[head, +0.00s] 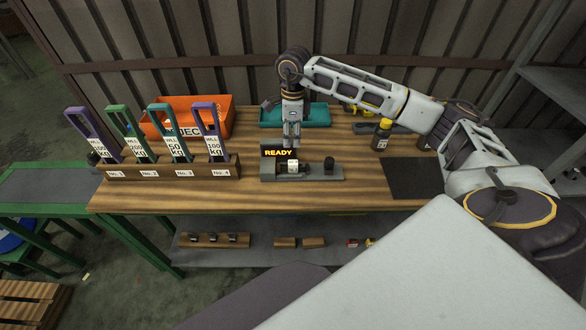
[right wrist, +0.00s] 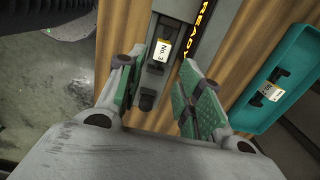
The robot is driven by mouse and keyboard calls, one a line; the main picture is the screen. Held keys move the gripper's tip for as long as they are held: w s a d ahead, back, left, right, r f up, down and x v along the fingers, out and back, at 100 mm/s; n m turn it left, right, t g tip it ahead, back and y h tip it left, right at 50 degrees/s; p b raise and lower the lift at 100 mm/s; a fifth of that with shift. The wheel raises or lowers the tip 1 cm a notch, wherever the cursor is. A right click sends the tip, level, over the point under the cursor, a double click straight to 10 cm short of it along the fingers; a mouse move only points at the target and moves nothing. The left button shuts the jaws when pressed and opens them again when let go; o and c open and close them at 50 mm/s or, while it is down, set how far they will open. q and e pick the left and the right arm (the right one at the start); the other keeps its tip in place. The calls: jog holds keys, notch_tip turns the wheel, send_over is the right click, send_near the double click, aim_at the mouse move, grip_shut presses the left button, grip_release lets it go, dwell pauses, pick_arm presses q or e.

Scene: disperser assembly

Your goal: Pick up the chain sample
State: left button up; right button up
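A small dark piece with a white "No. 3" tag, which looks like the chain sample (right wrist: 163,48), sits in the grey test fixture (right wrist: 183,40). In the head view its white tag (head: 293,167) shows on the fixture (head: 322,176), in front of the "READY" sign. My right gripper (head: 292,146) points down just above the fixture. In the right wrist view the right gripper (right wrist: 158,82) is open, with its green-padded fingers apart on either side of the fixture's end and nothing held between them. The chain links cannot be made out. My left gripper is not in view.
A teal tray (head: 315,117) stands behind the fixture; the wrist view shows a dark tagged piece (right wrist: 272,88) in it. An orange bin (head: 226,113) and a wooden rack (head: 230,170) with several tall coloured handles stand left. A dark mat (head: 410,178) lies right.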

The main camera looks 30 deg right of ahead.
aim_at(293, 162)
jog(key=shift+d+r, duration=0.15)
jog(key=shift+d, duration=0.25)
jog(key=shift+f+p, duration=0.5)
jog(key=shift+f, duration=3.85)
jog(key=shift+f, duration=0.1)
jog(key=shift+a+f, duration=0.1)
jog(key=shift+f, duration=0.45)
jog(key=shift+w+f+p, duration=0.15)
jog(key=shift+f+p, duration=0.55)
jog(key=shift+f, duration=1.25)
jog(key=shift+c, duration=0.4)
